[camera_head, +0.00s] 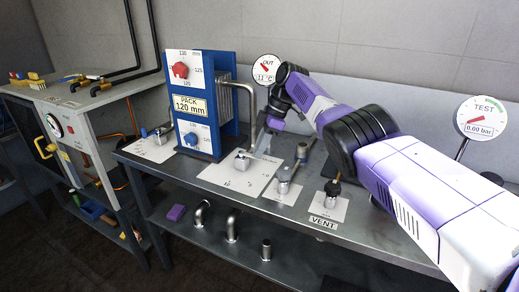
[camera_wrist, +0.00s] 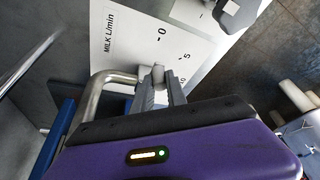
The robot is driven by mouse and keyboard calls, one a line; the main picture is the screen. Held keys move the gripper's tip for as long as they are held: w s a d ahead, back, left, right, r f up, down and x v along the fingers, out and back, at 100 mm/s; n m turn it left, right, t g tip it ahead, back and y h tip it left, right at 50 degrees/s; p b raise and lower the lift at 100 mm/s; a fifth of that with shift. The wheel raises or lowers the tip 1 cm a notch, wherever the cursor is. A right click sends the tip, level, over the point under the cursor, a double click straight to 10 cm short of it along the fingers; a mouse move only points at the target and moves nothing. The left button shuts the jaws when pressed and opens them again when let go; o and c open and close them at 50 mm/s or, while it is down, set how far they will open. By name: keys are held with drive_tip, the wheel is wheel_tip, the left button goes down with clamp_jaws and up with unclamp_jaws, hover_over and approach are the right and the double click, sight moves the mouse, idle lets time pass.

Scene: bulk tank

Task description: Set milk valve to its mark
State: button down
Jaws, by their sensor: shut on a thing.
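The milk valve (camera_head: 241,163) is a small grey valve on a white scale plate (camera_head: 228,180) on the metal bench, in front of the blue plate pack. The wrist view shows the plate (camera_wrist: 128,50) with the print "MILK L/min" and figures including 0 and 5. My gripper (camera_wrist: 159,84) reaches down over the plate from behind, its two fingers shut around a small grey handle end (camera_wrist: 158,73). In the head view my gripper (camera_head: 262,143) is by the valve, its tips partly hidden. Which mark the handle points at cannot be told.
A bent steel pipe (camera_wrist: 98,92) stands close beside my fingers. The blue pack (camera_head: 228,75) with red and blue dials is left of the valve. Other valves (camera_head: 284,185) and the VENT valve (camera_head: 332,190) stand to the right. An OUT gauge (camera_head: 265,69) is behind.

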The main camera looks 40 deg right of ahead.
drive_tip(key=c, duration=1.3)
unclamp_jaws()
drive_tip(key=shift+d+r, duration=0.1)
drive_tip(key=shift+r, duration=0.05)
drive_tip(key=v, duration=0.7)
drive_tip(key=shift+s+d+r, duration=0.1)
drive_tip(key=shift+d+r, duration=0.05)
drive_tip(key=shift+r, duration=0.1)
